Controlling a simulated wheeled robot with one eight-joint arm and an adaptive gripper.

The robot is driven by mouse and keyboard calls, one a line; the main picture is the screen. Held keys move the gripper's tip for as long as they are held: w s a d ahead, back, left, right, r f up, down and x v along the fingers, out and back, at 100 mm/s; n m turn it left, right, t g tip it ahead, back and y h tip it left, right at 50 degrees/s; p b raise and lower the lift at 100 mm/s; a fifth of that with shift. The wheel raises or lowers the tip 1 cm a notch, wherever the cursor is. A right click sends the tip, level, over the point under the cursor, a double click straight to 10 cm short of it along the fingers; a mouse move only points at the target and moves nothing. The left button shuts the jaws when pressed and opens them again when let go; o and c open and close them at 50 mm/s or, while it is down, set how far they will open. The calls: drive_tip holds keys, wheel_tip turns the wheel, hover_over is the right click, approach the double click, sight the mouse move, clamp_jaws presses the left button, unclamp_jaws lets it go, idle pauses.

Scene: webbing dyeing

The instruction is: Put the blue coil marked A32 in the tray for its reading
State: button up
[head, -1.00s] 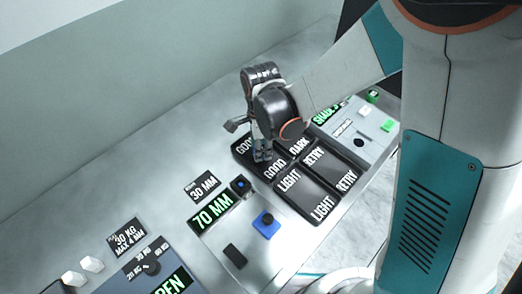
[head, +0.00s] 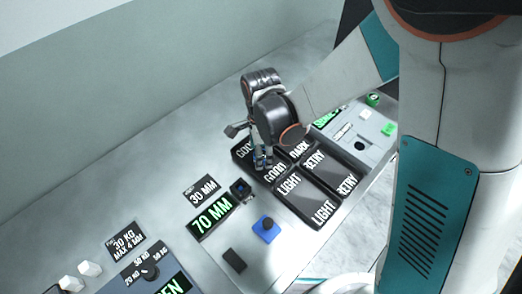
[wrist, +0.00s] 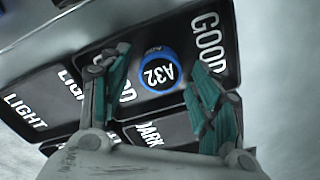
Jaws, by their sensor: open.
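The blue coil (wrist: 158,72), with a round white-on-black A32 label, lies in the black tray marked GOOD (wrist: 215,20) in the wrist view. My gripper (wrist: 156,76) is open, with one teal-padded finger on each side of the coil and a gap visible to the right finger. In the head view my gripper (head: 262,163) points down over the GOOD tray (head: 240,152), and its fingers mostly hide the coil there.
The bench at back left is clear.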

wheel_tip(320, 180, up, 12)
drive_tip(key=p, duration=0.3)
idle(0.4)
